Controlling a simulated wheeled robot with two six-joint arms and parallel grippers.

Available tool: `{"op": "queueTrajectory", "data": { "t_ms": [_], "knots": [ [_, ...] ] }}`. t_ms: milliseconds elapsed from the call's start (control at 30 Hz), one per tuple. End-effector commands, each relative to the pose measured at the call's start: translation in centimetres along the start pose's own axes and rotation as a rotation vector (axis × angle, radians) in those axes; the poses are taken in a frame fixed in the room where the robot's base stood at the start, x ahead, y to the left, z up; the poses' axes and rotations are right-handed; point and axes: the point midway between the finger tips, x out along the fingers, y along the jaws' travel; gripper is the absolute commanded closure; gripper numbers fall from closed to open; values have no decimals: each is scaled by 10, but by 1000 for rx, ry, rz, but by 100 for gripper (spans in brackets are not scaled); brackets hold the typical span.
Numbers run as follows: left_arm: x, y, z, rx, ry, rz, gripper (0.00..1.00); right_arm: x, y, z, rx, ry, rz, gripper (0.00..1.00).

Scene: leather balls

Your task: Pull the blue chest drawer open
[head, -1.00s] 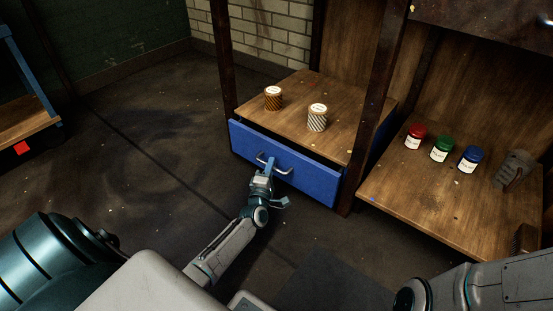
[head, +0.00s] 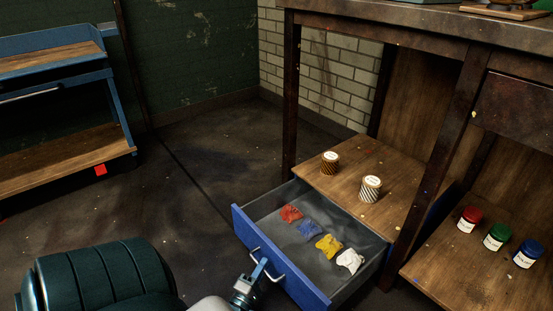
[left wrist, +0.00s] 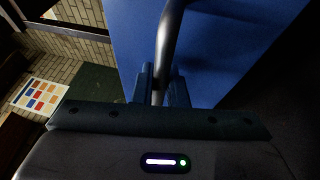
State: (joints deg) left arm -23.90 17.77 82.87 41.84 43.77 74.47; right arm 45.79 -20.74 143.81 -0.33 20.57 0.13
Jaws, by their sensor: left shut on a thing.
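The blue chest drawer (head: 290,274) is pulled well out of the workbench, and its grey inside shows. Its metal handle (head: 270,265) is on the blue front. My left gripper (head: 257,272) is shut on this handle. In the left wrist view the handle bar (left wrist: 170,45) runs between the two fingers (left wrist: 160,88), with the blue drawer front (left wrist: 220,45) behind it. In the drawer lie a red piece (head: 291,213), a blue piece (head: 309,230), a yellow piece (head: 329,246) and a white piece (head: 350,261), all crumpled. My right gripper is not in view.
Two tins, one brown (head: 330,163) and one striped (head: 371,188), stand on the wooden shelf (head: 345,190) behind the drawer. Red (head: 470,219), green (head: 497,237) and blue (head: 528,254) jars stand at the right. A blue cart (head: 125,125) is at the left. Floor between is clear.

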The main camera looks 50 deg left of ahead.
Motion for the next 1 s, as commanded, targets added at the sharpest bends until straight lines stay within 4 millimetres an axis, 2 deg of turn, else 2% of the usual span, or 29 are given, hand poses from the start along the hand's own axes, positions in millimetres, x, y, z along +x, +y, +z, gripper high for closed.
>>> {"op": "queueTrajectory", "data": {
  "t_ms": [200, 667, 700, 800, 1000],
  "knots": [
    [-19, 4, -7, 1, -1, -2, 100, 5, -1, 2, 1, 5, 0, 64],
    [-24, 4, -9, 0, 0, -1, 100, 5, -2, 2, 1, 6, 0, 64],
    [-24, 4, -9, 0, 0, -1, 86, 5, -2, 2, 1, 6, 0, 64],
    [-24, 4, -9, 0, 0, -1, 66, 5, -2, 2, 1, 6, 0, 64],
    [-23, 5, -9, 0, 0, 0, 66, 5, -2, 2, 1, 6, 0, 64]
  ]
}}
